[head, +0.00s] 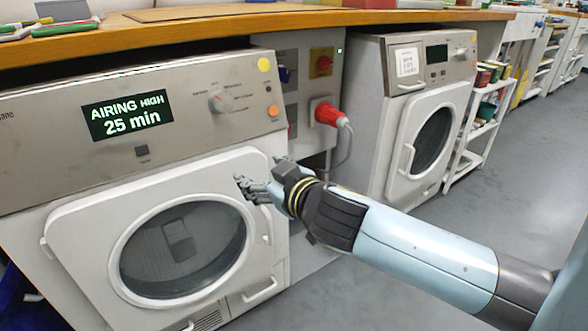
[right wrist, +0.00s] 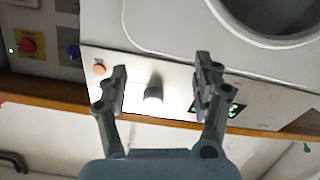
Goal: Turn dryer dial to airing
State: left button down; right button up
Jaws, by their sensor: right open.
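The near dryer (head: 60,165) stands at the left with its round door shut. Its dial (head: 220,101) is a grey knob on the upper panel, ringed by small printed labels too small to read. The dryer's display (head: 125,115) reads "AIRING HIGH 25 min". My right gripper (head: 257,181) is open and empty in front of the dryer, below and right of the dial in the head view. In the right wrist view, which is upside down, the dial (right wrist: 153,92) appears between the open fingers (right wrist: 160,84), apart from both. My left gripper is out of view.
A red plug (head: 328,114) with a cable sits right of the dryer, below a red switch (head: 321,63). A second dryer (head: 385,120) and a white shelf rack (head: 478,140) stand further right. A wooden counter (head: 200,27) runs above. The floor at right is clear.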

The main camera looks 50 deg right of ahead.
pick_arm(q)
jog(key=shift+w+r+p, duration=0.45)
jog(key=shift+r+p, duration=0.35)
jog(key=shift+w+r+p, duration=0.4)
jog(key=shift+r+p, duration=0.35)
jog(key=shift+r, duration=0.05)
pick_arm(e)
jog(key=s+f+g, duration=0.2)
jog(key=s+f, duration=0.1)
jog(key=f, duration=0.4)
jog(key=s+f+g, duration=0.2)
jog(key=s+f, duration=0.1)
jog(key=f, duration=0.4)
jog(key=shift+s+d+f+y, duration=0.25)
jog(key=shift+d+f+y, duration=0.05)
jog(key=shift+d+f, duration=0.15)
jog(key=shift+r, duration=0.1)
